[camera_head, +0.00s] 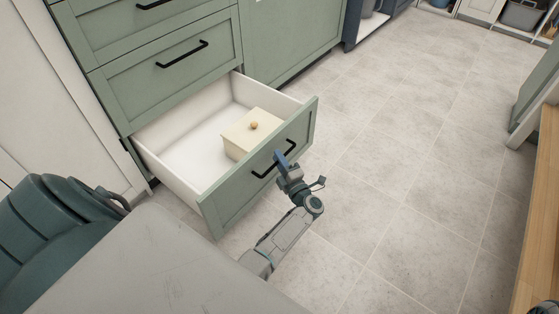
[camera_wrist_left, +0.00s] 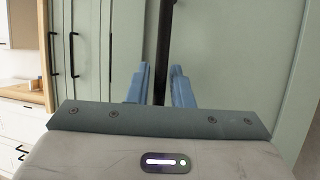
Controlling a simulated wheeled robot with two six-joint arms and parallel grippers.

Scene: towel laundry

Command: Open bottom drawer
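The bottom drawer (camera_head: 222,205) of the green cabinet stands pulled well out, its white inside showing. Its black bar handle (camera_head: 264,172) is on the front panel. My left gripper (camera_head: 281,160) is at this handle, by its right part. In the left wrist view the black handle (camera_wrist_left: 164,40) runs between the two blue fingers (camera_wrist_left: 160,90). A gap shows on the handle's left side, so the fingers look open around it; contact on the right side is unclear.
A pale box with a round knob (camera_head: 250,133) sits inside the drawer. A closed drawer with a black handle (camera_head: 182,55) is above. Tiled floor (camera_head: 400,160) is clear to the right. A wooden-edged unit (camera_head: 541,220) stands at the right edge.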

